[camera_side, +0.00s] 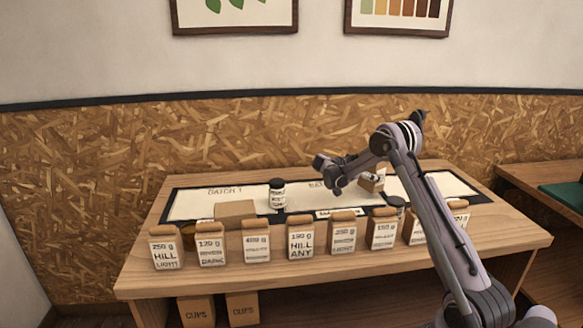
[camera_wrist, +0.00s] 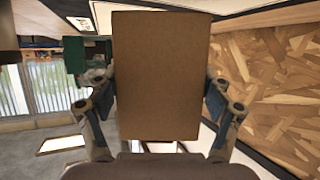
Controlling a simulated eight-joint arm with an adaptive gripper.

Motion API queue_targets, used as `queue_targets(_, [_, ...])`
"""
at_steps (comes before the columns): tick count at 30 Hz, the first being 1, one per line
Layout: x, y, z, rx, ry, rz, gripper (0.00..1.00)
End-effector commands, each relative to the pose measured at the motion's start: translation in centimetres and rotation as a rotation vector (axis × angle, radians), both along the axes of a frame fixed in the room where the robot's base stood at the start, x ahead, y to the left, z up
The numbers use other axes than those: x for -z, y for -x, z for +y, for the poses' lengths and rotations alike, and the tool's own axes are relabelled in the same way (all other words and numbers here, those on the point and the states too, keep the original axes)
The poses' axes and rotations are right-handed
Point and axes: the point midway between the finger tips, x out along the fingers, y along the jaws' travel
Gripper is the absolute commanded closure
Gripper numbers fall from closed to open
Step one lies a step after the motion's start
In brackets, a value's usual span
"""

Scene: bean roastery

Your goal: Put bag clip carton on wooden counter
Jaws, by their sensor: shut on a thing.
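The bag clip carton, a plain brown box (camera_wrist: 158,75), fills the middle of the wrist view, with no label on the side I see. My gripper (camera_wrist: 158,95) is shut on it, one finger at each side. In the side view my gripper (camera_side: 369,175) points right, partly behind my forearm, and the carton (camera_side: 372,186) shows small over the back right half of the counter. I cannot tell whether it touches the surface. The wooden counter (camera_side: 150,283) is a long light-wood table.
Several labelled bags (camera_side: 300,240) stand in a row along the counter's front. A dark jar (camera_side: 277,194) and another brown box (camera_side: 236,210) stand behind them at the left. Pale, dark-edged mats (camera_side: 205,204) cover the back. The front edge strip is clear.

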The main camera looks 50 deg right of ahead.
Motion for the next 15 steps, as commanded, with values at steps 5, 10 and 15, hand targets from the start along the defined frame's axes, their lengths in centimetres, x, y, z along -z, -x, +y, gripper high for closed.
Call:
queue_targets(5, [2.5,0.0,0.0,0.0,0.001,0.0,0.55])
queue_targets(10, [2.8,0.0,0.0,0.0,0.001,0.0,0.55])
queue_targets(15, [2.9,0.0,0.0,0.0,0.0,0.0,0.55])
